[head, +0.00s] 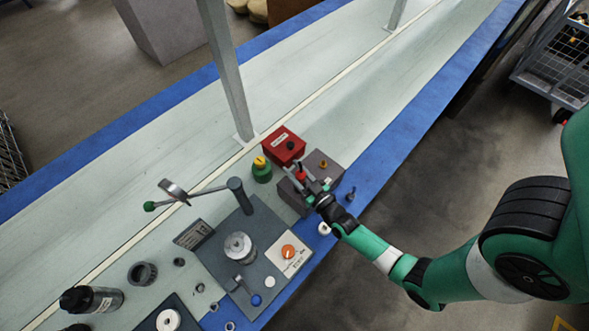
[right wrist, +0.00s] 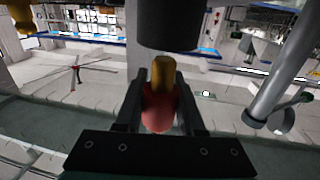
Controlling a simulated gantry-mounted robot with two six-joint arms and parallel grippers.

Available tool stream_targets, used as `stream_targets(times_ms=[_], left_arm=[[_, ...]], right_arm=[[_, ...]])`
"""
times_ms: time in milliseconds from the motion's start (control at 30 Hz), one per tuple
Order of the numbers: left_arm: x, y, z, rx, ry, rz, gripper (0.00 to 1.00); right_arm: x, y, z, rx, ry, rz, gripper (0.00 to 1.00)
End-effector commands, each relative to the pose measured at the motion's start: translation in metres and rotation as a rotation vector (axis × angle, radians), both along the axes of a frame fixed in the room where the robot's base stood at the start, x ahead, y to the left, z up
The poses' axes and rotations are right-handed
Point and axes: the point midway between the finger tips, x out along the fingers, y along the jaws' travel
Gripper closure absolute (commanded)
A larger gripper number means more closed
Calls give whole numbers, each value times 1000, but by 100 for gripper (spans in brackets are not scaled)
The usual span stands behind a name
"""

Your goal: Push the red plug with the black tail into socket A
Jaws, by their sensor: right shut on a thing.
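The red plug (head: 301,176) is between the fingers of my right gripper (head: 304,180), over the grey-purple block in the head view. In the right wrist view my right gripper (right wrist: 160,105) is shut on the plug's rounded red body (right wrist: 159,112), with its gold pin (right wrist: 162,74) pointing up in the picture. A dark round part (right wrist: 183,25) lies beyond the pin; pin and part look apart. The grey-purple block (head: 330,181) has a yellow-topped piece (head: 323,164) on it. The plug's tail and the socket letters cannot be made out. My left gripper is out of view.
A dark plate (head: 225,262) with a post, lever and orange dial is at left. A small blue-grey piece (head: 350,194) stands at the right edge.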

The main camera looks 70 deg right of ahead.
Motion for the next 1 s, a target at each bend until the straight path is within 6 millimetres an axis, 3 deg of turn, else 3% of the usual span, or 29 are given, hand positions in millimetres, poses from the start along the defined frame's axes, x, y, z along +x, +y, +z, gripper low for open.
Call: stream_targets(times_ms=[1000], left_arm=[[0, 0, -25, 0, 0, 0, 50]], right_arm=[[0, 0, -27, -1, -1, 0, 100]])
